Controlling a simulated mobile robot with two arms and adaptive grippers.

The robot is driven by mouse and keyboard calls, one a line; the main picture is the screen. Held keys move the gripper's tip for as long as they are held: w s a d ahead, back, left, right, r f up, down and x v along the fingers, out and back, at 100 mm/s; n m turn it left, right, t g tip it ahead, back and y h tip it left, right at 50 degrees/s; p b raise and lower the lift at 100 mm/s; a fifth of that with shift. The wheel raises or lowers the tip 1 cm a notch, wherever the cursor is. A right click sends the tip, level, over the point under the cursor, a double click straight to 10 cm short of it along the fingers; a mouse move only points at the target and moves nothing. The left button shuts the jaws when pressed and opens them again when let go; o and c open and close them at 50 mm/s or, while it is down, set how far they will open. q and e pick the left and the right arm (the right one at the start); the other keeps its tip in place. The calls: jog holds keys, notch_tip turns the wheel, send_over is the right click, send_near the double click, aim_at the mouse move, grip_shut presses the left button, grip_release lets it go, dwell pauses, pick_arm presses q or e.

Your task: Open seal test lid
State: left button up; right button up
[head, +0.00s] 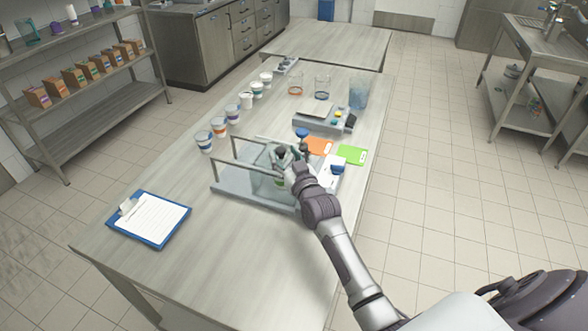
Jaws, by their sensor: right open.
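The seal tester (232,183) stands on the table, a grey base with upright posts and dark rails. A clear panel, probably its lid, shows under and beside my right gripper (292,152); I cannot tell how far it is raised. My right gripper is at the right side of the tester with its fingers apart. I cannot tell whether the fingers touch the lid. A bit of green shows inside the tester below the gripper. My right forearm hides the tester's right front corner. My left gripper is not in view.
A blue clipboard (150,219) lies at the table's left front. Several cups (219,127) stand in a row along the left. An orange card (318,147), a green card (351,154) and a grey scale (314,121) lie behind the tester. A clear jug (358,93) stands farther back.

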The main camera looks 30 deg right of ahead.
jog(key=s, duration=0.9)
jog(key=shift+a, duration=0.3)
jog(key=shift+c, duration=0.2)
